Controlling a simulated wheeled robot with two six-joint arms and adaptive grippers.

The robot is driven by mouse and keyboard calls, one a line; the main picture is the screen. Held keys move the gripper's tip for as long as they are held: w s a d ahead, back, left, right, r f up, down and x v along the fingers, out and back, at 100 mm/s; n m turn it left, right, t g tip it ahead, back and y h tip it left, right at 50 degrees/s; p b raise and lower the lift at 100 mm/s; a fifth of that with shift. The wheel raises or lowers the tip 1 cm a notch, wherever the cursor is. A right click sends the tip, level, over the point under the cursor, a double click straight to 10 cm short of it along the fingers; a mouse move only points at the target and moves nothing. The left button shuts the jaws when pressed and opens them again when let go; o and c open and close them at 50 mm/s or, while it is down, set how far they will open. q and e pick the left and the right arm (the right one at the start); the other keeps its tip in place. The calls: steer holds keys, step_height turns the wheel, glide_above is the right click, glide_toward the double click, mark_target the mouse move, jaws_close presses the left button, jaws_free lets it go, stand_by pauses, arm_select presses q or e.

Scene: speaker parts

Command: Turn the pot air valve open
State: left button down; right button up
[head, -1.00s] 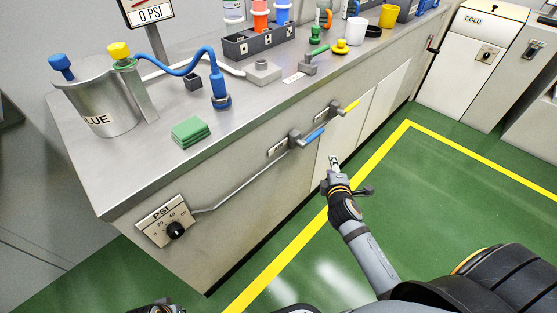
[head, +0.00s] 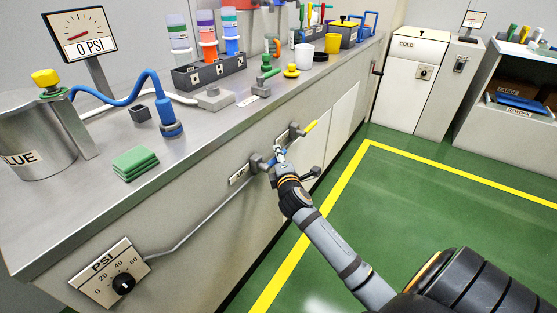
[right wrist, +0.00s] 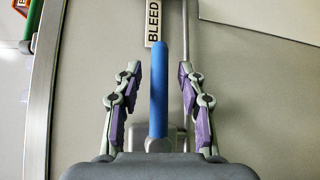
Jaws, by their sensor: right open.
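The blue valve handle (right wrist: 158,90) stands upright between the fingers of my right gripper (right wrist: 159,75) in the right wrist view, with a gap on each side. In the head view my right gripper (head: 280,151) is at the blue-handled valve on the bench front and hides most of its handle. That gripper is open. The AIR label (head: 238,175) is left of this valve. The GLUE pot (head: 35,135) stands on the bench at the left. My left gripper is out of view.
A yellow-handled valve (head: 311,127) sits just right of the blue one. A BLEED label (right wrist: 153,25) lies beyond the blue handle. A gauge (head: 81,38) reads 0 PSI. A PSI dial (head: 122,283) is on the lower bench front. Green floor (head: 410,215) is clear.

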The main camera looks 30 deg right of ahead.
steer(key=shift+w+d, duration=0.15)
steer(key=shift+w, duration=0.15)
jaws_close()
stand_by(0.3)
